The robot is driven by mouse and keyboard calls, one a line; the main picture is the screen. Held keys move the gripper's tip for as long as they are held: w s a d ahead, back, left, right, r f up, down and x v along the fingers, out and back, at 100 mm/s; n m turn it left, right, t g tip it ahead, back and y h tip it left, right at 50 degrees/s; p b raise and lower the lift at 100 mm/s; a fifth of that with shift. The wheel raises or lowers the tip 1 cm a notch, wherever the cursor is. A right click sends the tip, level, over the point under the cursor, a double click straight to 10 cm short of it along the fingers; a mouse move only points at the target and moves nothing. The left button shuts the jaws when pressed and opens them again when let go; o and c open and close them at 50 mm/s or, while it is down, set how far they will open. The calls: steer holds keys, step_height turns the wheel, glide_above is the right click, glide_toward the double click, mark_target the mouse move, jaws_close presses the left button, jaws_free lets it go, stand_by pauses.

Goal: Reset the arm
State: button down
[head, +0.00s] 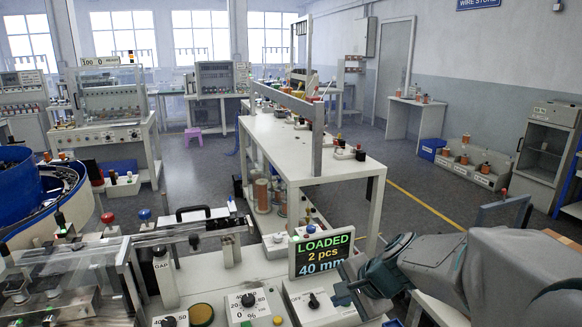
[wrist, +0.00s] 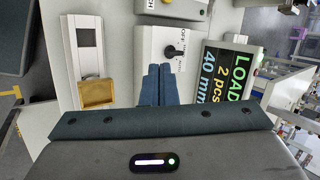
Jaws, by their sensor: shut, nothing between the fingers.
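My gripper (head: 343,292) is at the lower right in the head view, at the end of my arm and just right of a white box with a black rotary knob (head: 313,300). In the wrist view the two dark blue fingers of my gripper (wrist: 158,72) are together with nothing between them. The white knob box (wrist: 150,42) lies beyond the fingertips, with its black knob (wrist: 172,50) just to their right. I cannot tell whether the fingertips touch the box.
A display reading "LOADED 2 pcs 40 mm" (head: 321,254) stands close behind my gripper; it also shows in the wrist view (wrist: 225,72). A dial box (head: 248,306) is further left. A long white workbench (head: 280,150) stands beyond, with open floor on its right.

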steer(key=s+d+r+n+g+h+p, duration=0.1)
steer(key=s+d+n+h, duration=0.1)
steer(key=s+n, duration=0.3)
steer(key=s+d+r+n+g+h+p, duration=0.1)
steer(key=s+d+n+h, duration=0.1)
steer(key=s+n, duration=0.4)
steer(key=shift+s+r+n+h, duration=0.15)
steer(key=shift+s+n+h, duration=0.2)
steer(key=shift+s, duration=1.85)
steer(key=c, duration=2.1)
jaws_free()
steer(key=shift+c, duration=0.2)
stand_by(0.7)
